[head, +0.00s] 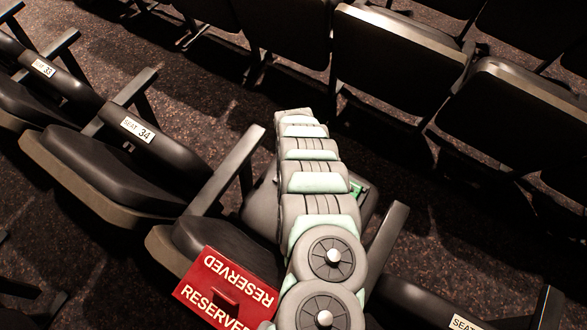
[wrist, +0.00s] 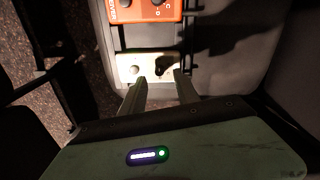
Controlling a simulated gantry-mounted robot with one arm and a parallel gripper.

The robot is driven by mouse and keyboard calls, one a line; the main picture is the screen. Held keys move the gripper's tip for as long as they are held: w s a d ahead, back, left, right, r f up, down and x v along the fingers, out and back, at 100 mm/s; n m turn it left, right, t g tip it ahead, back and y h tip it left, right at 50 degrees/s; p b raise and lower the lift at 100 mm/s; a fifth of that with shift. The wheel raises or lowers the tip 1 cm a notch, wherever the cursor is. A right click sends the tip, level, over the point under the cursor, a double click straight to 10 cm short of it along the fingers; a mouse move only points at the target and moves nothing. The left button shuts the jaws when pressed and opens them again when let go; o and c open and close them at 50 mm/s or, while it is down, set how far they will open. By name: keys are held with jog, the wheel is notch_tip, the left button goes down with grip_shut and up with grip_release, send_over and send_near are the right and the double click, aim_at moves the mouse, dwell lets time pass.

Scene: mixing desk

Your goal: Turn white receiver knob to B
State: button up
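In the wrist view a white box (wrist: 124,60), which looks like the white receiver, lies on a grey seat. A small pale round knob (wrist: 134,69) sits at its left end. A dark shape (wrist: 163,66) sits on its right part; I cannot tell whether it is a knob or partly shadow. My gripper (wrist: 160,78) is open, with its fingertips apart at the box's near edge, one on each side below the dark shape. No letter B is readable. In the head view my arm hides the gripper and the box.
An orange-red box (wrist: 145,8) with dark knobs lies just beyond the white one. In the head view, a red RESERVED sign (head: 228,290) stands on the seat at my arm's left. Armrests (head: 232,168) flank this seat, and more rows of dark seats (head: 395,60) stand behind.

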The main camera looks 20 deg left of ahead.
jog(key=shift+w+f+b, duration=0.1)
jog(key=shift+f+b, duration=0.5)
jog(key=shift+f, duration=1.2)
grip_shut()
